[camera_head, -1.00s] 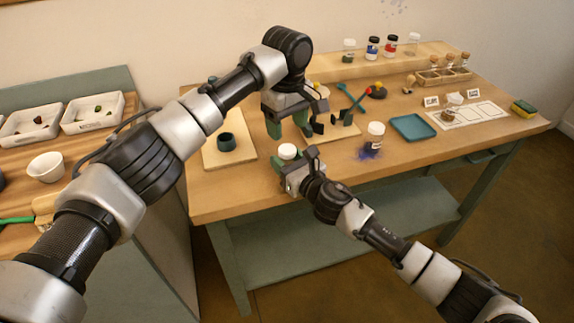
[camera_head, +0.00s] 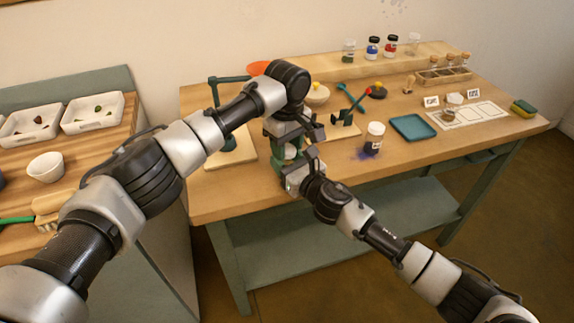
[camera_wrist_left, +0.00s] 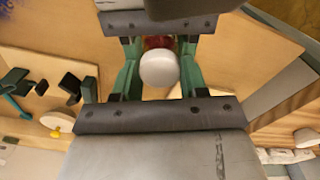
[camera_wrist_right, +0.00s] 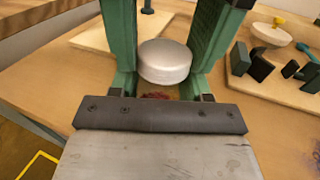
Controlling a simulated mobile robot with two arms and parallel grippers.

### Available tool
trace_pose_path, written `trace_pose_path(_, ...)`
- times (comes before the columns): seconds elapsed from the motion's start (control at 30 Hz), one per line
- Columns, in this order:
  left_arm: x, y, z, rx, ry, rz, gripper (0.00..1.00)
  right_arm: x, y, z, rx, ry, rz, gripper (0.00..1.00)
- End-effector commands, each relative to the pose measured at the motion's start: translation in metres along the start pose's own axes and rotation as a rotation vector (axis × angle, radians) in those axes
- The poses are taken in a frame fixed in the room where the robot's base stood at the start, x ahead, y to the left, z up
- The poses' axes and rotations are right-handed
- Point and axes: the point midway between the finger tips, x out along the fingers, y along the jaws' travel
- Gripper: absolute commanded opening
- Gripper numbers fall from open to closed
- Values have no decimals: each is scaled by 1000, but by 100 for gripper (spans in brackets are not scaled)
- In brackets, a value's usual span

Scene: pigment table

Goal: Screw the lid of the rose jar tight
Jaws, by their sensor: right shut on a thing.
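The rose jar stands near the table's front edge with its whitish lid (camera_head: 291,152) on top. The lid also shows in the left wrist view (camera_wrist_left: 159,69) and right wrist view (camera_wrist_right: 165,61), with a little red pigment visible below it. My right gripper (camera_head: 290,172) is shut on the jar's body, below the lid. My left gripper (camera_head: 288,147) points down over the jar, its green fingers on either side of the lid. It looks open, with the lid between the fingers; whether they touch it is hard to tell. Most of the jar is hidden by the grippers.
A white-lidded jar (camera_head: 375,136) stands on a blue spill to the right, beside a teal tray (camera_head: 413,127). A board (camera_head: 238,153) lies to the left.

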Motion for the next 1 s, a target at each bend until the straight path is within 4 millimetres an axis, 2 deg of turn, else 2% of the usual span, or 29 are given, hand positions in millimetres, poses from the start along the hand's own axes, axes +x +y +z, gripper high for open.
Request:
trace_pose_path(0.03,0,0,0,0,0,0,27,0,0,0,0,0,0,0)
trace_pose_path(0.1,0,0,0,0,0,0,16,0,0,0,0,0,0,0)
trace_pose_path(0.13,0,0,0,0,0,0,14,0,0,0,0,0,0,0)
trace_pose_path(0.23,0,0,0,23,0,0,14,0,0,0,0,0,0,0)
trace_pose_path(0.33,0,0,0,132,-2,-1,14,0,0,0,0,1,0,0)
trace_pose_path(0.6,1,0,1,630,-2,0,14,0,0,0,0,1,0,0)
trace_pose_path(0.7,0,0,0,751,-1,0,14,0,0,0,0,1,0,0)
trace_pose_path(1.0,0,0,0,821,0,0,14,0,0,0,0,1,0,0)
